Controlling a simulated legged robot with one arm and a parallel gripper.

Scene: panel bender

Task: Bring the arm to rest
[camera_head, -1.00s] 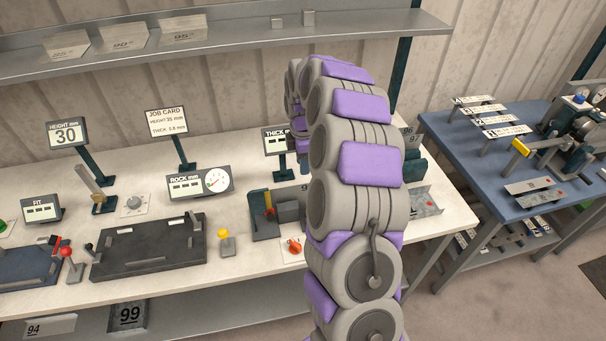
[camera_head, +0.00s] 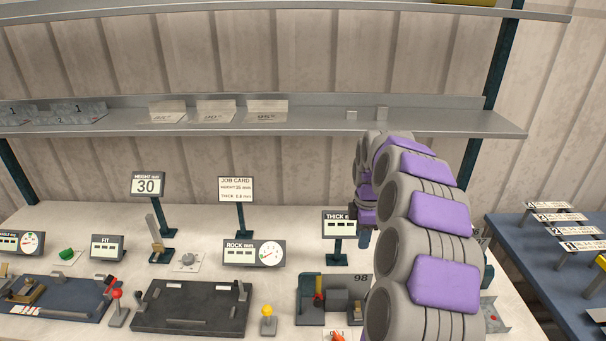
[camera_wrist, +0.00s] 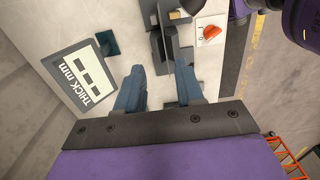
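My arm shows at the right of the head view as a chain of grey and purple segments, raised and bent over the white bench (camera_head: 208,290). My gripper (camera_wrist: 160,88) shows in the wrist view with its two blue fingers apart and nothing between them. It is above the bench beside the thickness display (camera_wrist: 80,82), which also shows in the head view (camera_head: 339,225). A vise-like block (camera_wrist: 165,45) and an orange knob (camera_wrist: 211,32) lie beyond the fingertips. In the head view my arm hides most of the gripper.
A dark plate fixture (camera_head: 192,307), a yellow-topped lever (camera_head: 268,320) and a red-topped lever (camera_head: 117,308) stand on the bench. The job card (camera_head: 236,190) stands behind them. A metal shelf (camera_head: 330,124) runs above, close to my arm. A blue table (camera_head: 545,265) is at right.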

